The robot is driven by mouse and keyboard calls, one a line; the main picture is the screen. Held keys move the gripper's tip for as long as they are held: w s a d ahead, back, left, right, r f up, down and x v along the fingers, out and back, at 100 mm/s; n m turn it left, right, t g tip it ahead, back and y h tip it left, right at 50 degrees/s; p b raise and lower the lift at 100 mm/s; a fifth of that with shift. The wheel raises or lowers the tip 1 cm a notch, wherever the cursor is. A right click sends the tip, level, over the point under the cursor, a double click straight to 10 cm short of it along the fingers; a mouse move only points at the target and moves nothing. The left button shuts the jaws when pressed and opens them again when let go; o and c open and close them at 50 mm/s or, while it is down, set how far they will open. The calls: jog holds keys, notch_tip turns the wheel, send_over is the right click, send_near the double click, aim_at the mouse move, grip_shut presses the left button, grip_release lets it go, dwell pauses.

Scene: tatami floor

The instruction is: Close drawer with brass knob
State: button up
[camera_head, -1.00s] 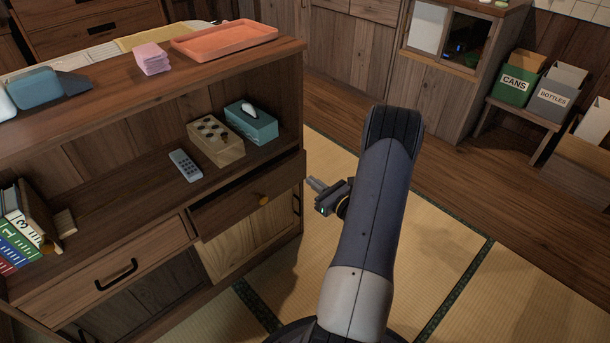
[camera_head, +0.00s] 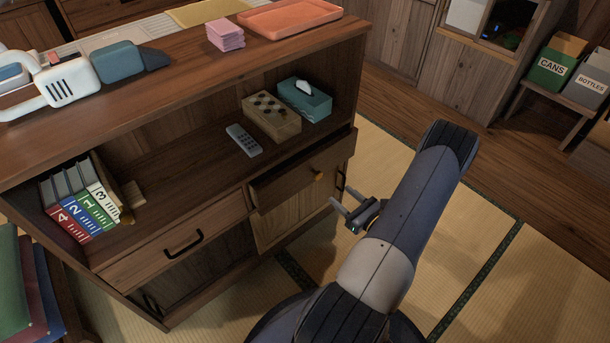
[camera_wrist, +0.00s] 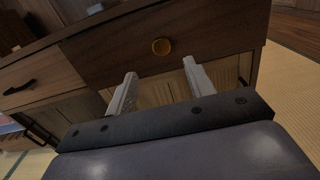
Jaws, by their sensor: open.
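The drawer with the brass knob (camera_head: 300,181) is at the right of the wooden cabinet, pulled partly out, with a dark gap above its front. Its round brass knob (camera_head: 318,176) also shows in the wrist view (camera_wrist: 161,46), above and between my fingertips. My gripper (camera_head: 340,204) is open and empty, in front of the drawer and a little to the right of and below the knob in the head view. In the wrist view the two fingers (camera_wrist: 159,72) point toward the drawer front. I cannot tell exactly how far apart they are from it.
A flush drawer with a black handle (camera_head: 183,246) is to the left. Tatami floor (camera_head: 386,180) is clear to the right.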

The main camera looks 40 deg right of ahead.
aim_at(319, 176)
jog(key=w, duration=0.3)
jog(key=w+b, duration=0.1)
jog(key=w, duration=0.6)
jog(key=shift+w+a+b, duration=0.25)
jog(key=shift+a+b, duration=0.05)
jog(key=shift+b, duration=0.05)
grip_shut()
